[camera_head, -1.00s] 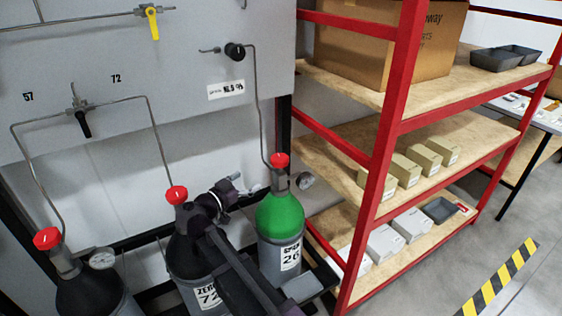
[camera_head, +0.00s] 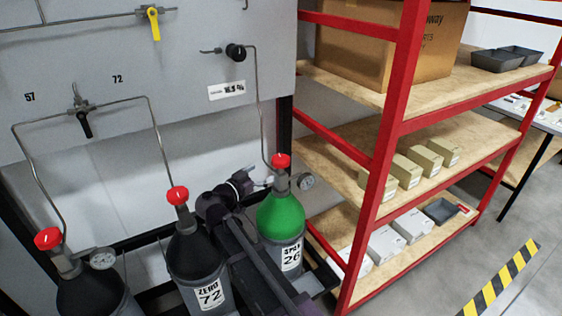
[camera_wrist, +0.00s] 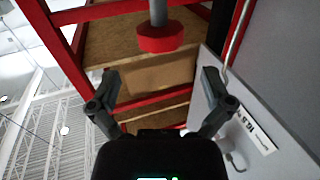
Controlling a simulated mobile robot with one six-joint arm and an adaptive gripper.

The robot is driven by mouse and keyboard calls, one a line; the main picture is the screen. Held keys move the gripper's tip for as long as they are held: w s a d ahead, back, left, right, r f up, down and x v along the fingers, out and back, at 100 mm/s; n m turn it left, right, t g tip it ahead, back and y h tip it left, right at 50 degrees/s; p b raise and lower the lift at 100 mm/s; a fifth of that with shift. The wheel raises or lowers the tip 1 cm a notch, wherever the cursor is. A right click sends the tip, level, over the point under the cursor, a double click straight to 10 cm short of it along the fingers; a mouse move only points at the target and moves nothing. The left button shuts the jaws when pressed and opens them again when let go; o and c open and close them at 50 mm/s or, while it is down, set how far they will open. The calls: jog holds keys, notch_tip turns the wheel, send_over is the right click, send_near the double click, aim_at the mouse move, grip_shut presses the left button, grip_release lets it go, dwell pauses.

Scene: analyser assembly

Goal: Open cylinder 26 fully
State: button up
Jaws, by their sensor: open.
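Cylinder 26 (camera_head: 281,215) is a green-shouldered bottle with a grey lower part and a "26" label, standing upright right of centre. Its red valve knob (camera_head: 280,160) sits on top; the knob also shows in the wrist view (camera_wrist: 160,38), at the top centre. My gripper (camera_head: 262,180) is left of the cylinder's neck, a little below the knob's level in the head view. In the wrist view its two fingers are spread, with the knob beyond them and nothing between them. Whether a fingertip touches the neck cannot be told.
Cylinder 72 (camera_head: 198,262) stands left of my arm, and another black cylinder (camera_head: 88,290) at far left. A thin pipe (camera_head: 260,110) rises behind cylinder 26 to the wall panel (camera_head: 180,60). A red-framed shelf (camera_head: 378,190) stands close on the right.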

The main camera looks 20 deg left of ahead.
aim_at(274, 165)
jog(key=x, duration=0.8)
jog(key=shift+w+d, duration=0.1)
jog(key=shift+w, duration=0.05)
jog(key=c, duration=0.9)
